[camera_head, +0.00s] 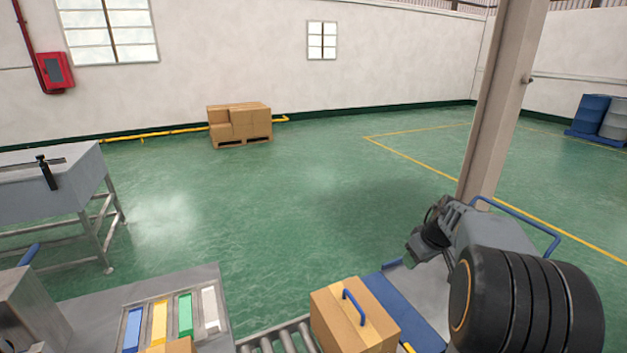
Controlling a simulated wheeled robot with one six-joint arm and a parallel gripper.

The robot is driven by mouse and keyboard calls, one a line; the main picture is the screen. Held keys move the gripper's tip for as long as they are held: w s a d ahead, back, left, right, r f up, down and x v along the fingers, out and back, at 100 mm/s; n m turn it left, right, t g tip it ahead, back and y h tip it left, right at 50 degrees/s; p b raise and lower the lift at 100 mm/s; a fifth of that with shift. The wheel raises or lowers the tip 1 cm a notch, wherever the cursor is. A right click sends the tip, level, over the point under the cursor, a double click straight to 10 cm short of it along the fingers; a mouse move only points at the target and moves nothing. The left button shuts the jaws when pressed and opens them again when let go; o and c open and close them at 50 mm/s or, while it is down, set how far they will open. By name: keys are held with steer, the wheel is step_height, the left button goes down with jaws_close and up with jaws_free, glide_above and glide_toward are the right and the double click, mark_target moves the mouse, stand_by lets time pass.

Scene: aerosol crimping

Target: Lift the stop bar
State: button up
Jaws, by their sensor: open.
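I cannot tell for sure which part is the stop bar. A blue bent bar (352,306) stands in front of or on a cardboard box (345,322) on the roller conveyor, at the bottom centre. A longer blue rail (528,222) shows behind my arm at the right. My gripper (414,255) is right of centre, above and to the right of the box, pointing left and down. It is open, with nothing seen in it, and apart from the blue bent bar. My arm hides what lies behind it.
The roller conveyor (272,341) runs along the bottom. A panel with blue, yellow, green and white strips (186,314) lies to its left. A metal table (75,190) stands at the far left. A beige post (497,100) rises behind my arm. The green floor beyond is mostly clear.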

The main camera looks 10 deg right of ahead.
steer(key=w+d+r+t+h, duration=0.4)
steer(key=r+t+h, duration=0.2)
steer(key=r+t, duration=0.1)
steer(key=s+a+f+m+g, duration=0.2)
steer(key=s+a+g, duration=0.15)
steer(key=s, duration=0.35)
steer(key=s+a+f+m+g, duration=0.2)
steer(key=s+a+f+g, duration=0.1)
steer(key=s+a, duration=0.3)
steer(key=s+a+y, duration=0.2)
steer(key=s+a, duration=0.2)
steer(key=a, duration=0.3)
steer(key=s+a+n+y+b, duration=0.1)
steer(key=s+a+y, duration=0.2)
steer(key=a, duration=0.4)
steer(key=shift+s+a+f, duration=0.15)
steer(key=shift+s+a, duration=0.15)
steer(key=shift+s, duration=0.55)
steer(key=shift+t, duration=0.25)
